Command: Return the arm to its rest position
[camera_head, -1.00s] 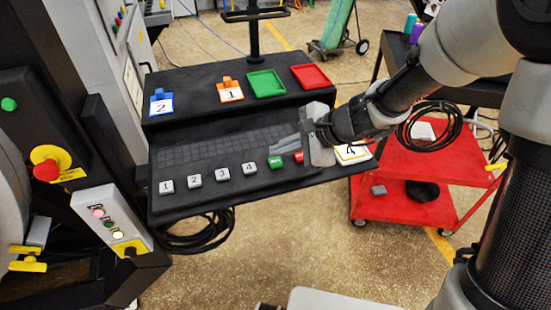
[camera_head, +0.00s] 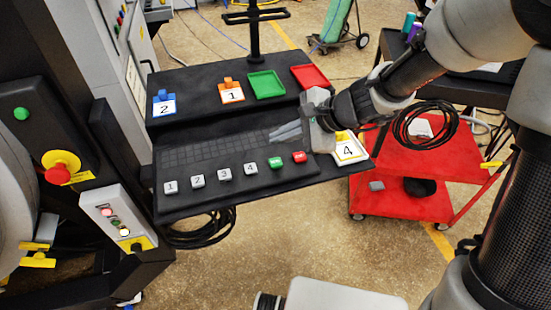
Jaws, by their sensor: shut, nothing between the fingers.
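My arm reaches in from the upper right. My gripper (camera_head: 286,132) is over the right part of the black console (camera_head: 200,149), its fingers pointing left. The fingers are together with nothing between them. The gripper's grey body partly hides the console's right side. Whether the fingertips touch the console surface, I cannot tell.
The console carries grey numbered buttons (camera_head: 197,181), a green button (camera_head: 275,163) and a red button (camera_head: 299,157). Behind are a green tray (camera_head: 266,84) and red tray (camera_head: 309,76). A tag marked 4 (camera_head: 349,149) lies at right. A red cart (camera_head: 400,205) stands beyond.

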